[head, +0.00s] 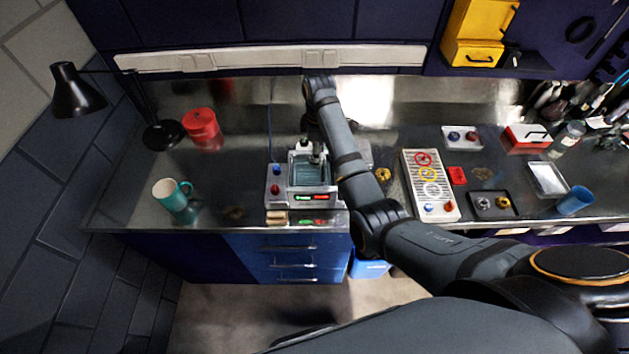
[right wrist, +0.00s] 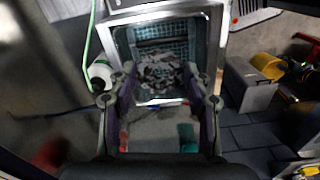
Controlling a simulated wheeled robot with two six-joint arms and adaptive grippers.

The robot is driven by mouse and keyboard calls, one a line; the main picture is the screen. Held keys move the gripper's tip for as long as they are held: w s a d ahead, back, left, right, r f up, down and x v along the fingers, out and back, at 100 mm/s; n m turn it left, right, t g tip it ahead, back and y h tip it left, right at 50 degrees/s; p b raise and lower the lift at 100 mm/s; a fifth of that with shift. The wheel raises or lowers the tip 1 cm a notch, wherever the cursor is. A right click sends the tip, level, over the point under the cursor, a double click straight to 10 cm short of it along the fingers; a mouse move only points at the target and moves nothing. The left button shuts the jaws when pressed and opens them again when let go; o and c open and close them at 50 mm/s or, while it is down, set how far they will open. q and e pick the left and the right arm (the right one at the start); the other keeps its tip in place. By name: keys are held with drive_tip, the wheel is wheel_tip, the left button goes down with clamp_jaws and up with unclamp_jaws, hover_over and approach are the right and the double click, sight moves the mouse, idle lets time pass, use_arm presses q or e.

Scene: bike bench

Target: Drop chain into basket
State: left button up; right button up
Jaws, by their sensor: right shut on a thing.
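The chain (right wrist: 160,74) is a bunched clump of grey links between the fingertips of my right gripper (right wrist: 160,88) in the right wrist view. The gripper is shut on it. Behind the clump is the teal mesh basket (right wrist: 123,45), set in the open metal tank of a bench cleaner. In the head view the basket (head: 312,174) shows inside the cleaner (head: 276,200), and my right arm reaches over the bench beside it. The chain's exact height over the basket cannot be told. My left gripper is not in view.
A red canister (head: 201,126), a teal mug (head: 174,193) and a black lamp (head: 80,92) stand left of the cleaner. A light panel with coloured rings (head: 430,184), a black tray (head: 494,205) and a blue cup (head: 575,201) are on the right.

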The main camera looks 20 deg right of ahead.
drive_tip(key=f, duration=0.1)
drive_tip(key=a+f, duration=0.1)
drive_tip(key=f, duration=0.2)
drive_tip(key=shift+w+a, duration=0.2)
drive_tip(key=shift+a, duration=0.15)
drive_tip(key=shift+d+f, duration=0.1)
drive_tip(key=shift+d, duration=0.3)
drive_tip(key=o, duration=1)
drive_tip(key=shift+o, duration=0.9)
drive_tip(key=shift+a, duration=0.15)
drive_tip(key=shift+o, duration=0.5)
drive_tip(key=shift+s, duration=0.1)
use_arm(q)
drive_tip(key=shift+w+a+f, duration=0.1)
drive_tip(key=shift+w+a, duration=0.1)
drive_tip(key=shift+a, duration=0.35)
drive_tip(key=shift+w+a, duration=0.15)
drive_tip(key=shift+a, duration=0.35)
use_arm(e)
wheel_tip(320, 180, up, 8)
drive_tip(key=shift+f, duration=0.25)
